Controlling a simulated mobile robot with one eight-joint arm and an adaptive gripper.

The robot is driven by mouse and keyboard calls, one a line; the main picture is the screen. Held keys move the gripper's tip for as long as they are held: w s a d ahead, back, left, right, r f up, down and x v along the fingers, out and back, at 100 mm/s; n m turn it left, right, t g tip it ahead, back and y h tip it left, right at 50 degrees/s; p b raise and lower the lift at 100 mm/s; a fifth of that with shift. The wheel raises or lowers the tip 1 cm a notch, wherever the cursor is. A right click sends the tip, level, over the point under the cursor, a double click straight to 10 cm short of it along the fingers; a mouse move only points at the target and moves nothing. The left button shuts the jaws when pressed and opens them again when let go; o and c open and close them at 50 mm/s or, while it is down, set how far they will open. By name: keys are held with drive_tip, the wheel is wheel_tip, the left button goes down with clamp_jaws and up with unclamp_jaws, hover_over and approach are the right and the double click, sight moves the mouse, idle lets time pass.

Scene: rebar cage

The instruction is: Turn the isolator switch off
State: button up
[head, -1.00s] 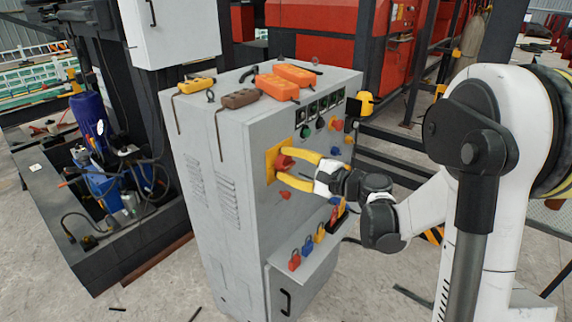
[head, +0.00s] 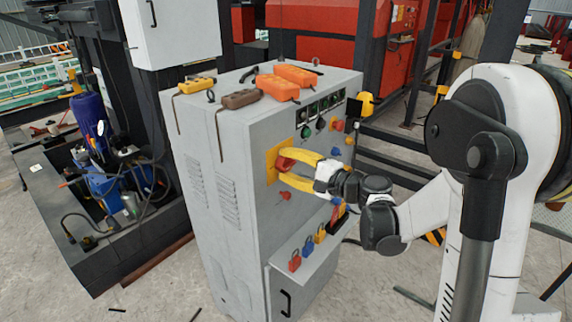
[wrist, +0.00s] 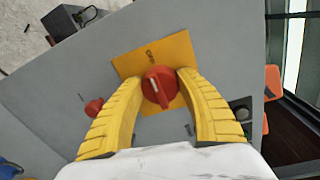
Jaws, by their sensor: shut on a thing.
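The isolator switch is a red rotary knob (wrist: 160,87) on a yellow plate (wrist: 154,58) on the grey cabinet's front panel. In the head view the red knob (head: 285,163) sits partly behind my gripper, and the yellow plate (head: 271,164) shows beside it. My gripper (head: 288,166) has yellow fingers, one on each side of the knob, shut on it. In the wrist view the fingers (wrist: 160,92) flank the knob, and a pale line on its face runs at a slant. Lettering on the plate is too small to read with certainty.
The grey cabinet (head: 222,215) carries orange and brown handheld units (head: 278,88) on top. A smaller red knob (wrist: 94,107) is beside the plate. Coloured padlocks (head: 307,246) are on the ledge below. Several buttons (head: 320,124) are on the panel. A dark machine stands left.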

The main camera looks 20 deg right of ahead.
drive_tip(key=o, duration=1.2)
drive_tip(key=v, duration=1.2)
drive_tip(key=s+a+f+n+g+h, duration=0.45)
drive_tip(key=s+a, duration=0.25)
drive_tip(key=a, duration=0.2)
drive_tip(key=s+d+n+g+h, duration=0.2)
drive_tip(key=s+n+h, duration=0.3)
drive_tip(key=s+n, duration=0.3)
drive_tip(key=s, duration=0.4)
drive_tip(key=shift+s+f, duration=0.3)
drive_tip(key=shift+s, duration=0.1)
